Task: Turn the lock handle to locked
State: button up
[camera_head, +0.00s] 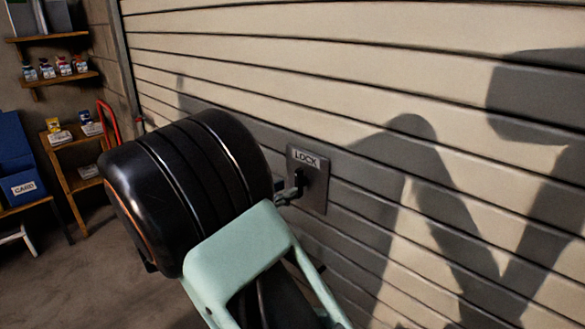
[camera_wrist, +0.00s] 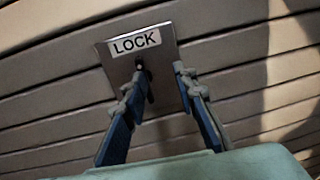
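The lock plate (camera_head: 319,192) is a grey metal square marked LOCK, fixed on the ribbed garage door. It also shows in the wrist view (camera_wrist: 170,52). A small dark lock handle (camera_wrist: 147,72) sits below the label, partly hidden by my gripper's left finger. My gripper (camera_wrist: 160,78) is open, its two blue-padded fingers apart in front of the plate. The left fingertip is beside or over the handle, and the right fingertip is near the plate's right edge. Whether either touches the handle I cannot tell. In the head view my gripper (camera_head: 288,192) is partly hidden by my arm.
The cream garage door (camera_head: 430,80) fills the right side, with my arm's shadow on it. At the left are wall shelves with small bottles (camera_head: 57,68), a wooden step shelf (camera_head: 76,175) and a blue bin (camera_head: 20,165). Floor at the lower left is clear.

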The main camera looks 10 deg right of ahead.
aim_at(296, 178)
jog(key=shift+n+t+y, duration=0.3)
jog(key=shift+n+t, duration=0.1)
jog(key=shift+t, duration=0.1)
jog(key=w+d, duration=0.4)
jog(key=w, duration=0.1)
jog(key=w+d, duration=0.1)
jog(key=w, duration=0.1)
jog(key=shift+w+d+f, duration=0.25)
jog(key=shift+d+f, duration=0.1)
jog(key=shift+d, duration=0.05)
jog(key=shift+c, duration=0.6)
grip_shut()
